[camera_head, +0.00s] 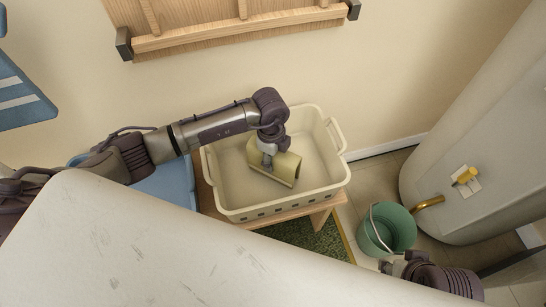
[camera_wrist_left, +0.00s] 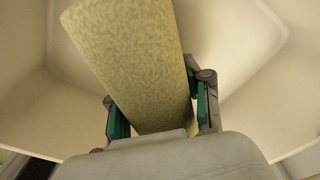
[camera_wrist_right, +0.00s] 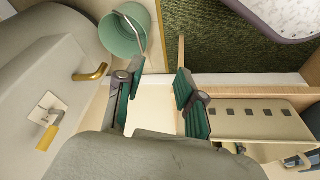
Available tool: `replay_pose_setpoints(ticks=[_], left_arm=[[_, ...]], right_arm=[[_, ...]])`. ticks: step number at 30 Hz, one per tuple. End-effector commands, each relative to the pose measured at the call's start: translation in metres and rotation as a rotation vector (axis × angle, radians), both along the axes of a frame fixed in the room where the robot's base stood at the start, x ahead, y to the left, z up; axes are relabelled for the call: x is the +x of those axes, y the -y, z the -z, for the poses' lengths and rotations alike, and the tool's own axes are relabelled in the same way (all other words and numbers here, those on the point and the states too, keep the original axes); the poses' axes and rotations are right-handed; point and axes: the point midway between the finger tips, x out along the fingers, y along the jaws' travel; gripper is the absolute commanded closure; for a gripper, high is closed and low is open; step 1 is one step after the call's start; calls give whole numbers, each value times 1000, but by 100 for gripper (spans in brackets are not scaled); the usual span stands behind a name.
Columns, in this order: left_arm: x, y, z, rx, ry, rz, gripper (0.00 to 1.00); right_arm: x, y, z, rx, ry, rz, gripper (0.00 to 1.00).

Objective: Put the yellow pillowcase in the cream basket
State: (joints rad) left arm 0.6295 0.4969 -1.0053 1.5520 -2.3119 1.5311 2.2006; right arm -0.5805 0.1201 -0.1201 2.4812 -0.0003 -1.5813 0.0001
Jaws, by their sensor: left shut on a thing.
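The cream basket (camera_head: 232,205) stands on a wooden bench against the wall in the head view. The yellow pillowcase (camera_head: 284,168), a folded pale yellow bundle, is inside the basket's outline, with my left gripper (camera_head: 268,160) shut on it from above. In the left wrist view the pillowcase (camera_wrist_left: 130,60) passes between the two fingers, with the basket's inner walls (camera_wrist_left: 240,50) around it. I cannot tell whether the pillowcase touches the basket floor. My right gripper (camera_wrist_right: 150,95) is open and empty, to the right of the basket in the head view.
A green bucket (camera_head: 388,228) stands on the floor right of the bench (camera_head: 322,212). A large pale tank (camera_head: 470,130) with a brass tap (camera_head: 428,202) is at the right. A blue container (camera_head: 168,186) is left of the basket. A dark green mat (camera_head: 315,238) lies below.

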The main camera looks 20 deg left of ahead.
Motion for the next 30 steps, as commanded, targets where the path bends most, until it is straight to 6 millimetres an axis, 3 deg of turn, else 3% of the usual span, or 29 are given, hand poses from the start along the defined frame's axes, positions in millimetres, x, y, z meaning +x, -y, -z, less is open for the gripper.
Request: replay_pose_setpoints(ticks=[1,2,6,16,22,30], left_arm=[[0,0,3,0,-1,0,100],[0,0,2,0,-1,0,46],[0,0,2,0,-1,0,26],[0,0,-2,0,0,0,26],[1,-1,-31,-1,3,1,26],[3,-4,-89,0,2,2,26]], right_arm=[[0,0,2,0,0,0,62],[0,0,1,0,-1,0,62],[0,0,1,0,-1,0,62],[0,0,-1,0,-1,0,62],[3,0,-4,1,5,-1,62],[15,-3,49,-1,-29,-3,62]])
